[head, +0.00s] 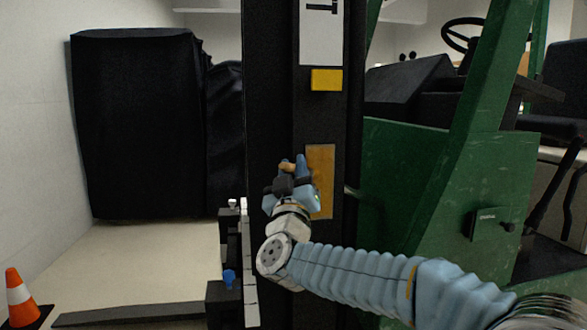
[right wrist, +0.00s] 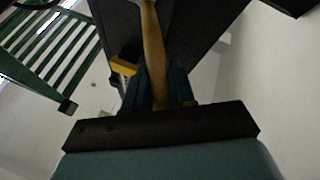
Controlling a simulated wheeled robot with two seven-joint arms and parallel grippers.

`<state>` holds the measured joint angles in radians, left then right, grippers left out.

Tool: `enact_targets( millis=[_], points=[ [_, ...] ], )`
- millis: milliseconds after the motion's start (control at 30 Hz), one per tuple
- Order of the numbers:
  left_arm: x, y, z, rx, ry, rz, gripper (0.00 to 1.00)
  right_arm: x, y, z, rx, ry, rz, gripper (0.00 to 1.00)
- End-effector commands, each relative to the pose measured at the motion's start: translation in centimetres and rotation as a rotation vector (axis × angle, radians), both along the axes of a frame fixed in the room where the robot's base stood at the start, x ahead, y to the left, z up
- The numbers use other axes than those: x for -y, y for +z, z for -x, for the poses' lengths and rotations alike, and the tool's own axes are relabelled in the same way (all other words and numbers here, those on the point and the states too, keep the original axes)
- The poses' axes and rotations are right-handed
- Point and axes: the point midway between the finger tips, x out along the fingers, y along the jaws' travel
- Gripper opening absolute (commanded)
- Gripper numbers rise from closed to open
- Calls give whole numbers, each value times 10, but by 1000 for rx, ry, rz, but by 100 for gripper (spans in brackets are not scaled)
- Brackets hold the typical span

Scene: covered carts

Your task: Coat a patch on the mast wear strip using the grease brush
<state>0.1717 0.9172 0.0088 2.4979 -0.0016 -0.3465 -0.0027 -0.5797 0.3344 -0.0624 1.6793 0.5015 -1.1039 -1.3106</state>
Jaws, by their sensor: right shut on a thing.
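The mast (head: 270,120) of a green forklift stands upright in the middle of the head view. The wear strip (head: 325,165) is a tan, upright rectangle on its dark face. My right gripper (head: 288,170) is in front of the strip's left edge and hides part of it. It is shut on the wooden handle of the grease brush (right wrist: 153,55), which runs away from the jaws to the top of the right wrist view. The bristles cannot be made out, so contact with the strip cannot be told. My left gripper is not in view.
A yellow block (head: 326,80) sits on the mast above the strip, below a white label (head: 321,30). The green forklift body (head: 405,180) is to the right. Black covered carts (head: 137,125) stand at the back left. An orange cone (head: 18,295) is at the lower left.

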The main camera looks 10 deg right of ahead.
Motion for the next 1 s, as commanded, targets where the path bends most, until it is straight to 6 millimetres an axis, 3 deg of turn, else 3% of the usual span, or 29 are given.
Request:
enact_targets(
  millis=[467, 1000],
  points=[
    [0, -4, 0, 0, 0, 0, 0, 0, -4, 0, 1, 0, 0, 0],
    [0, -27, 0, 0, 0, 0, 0, 0, -32, -1, 0, 1, 0, 0]
  ],
)
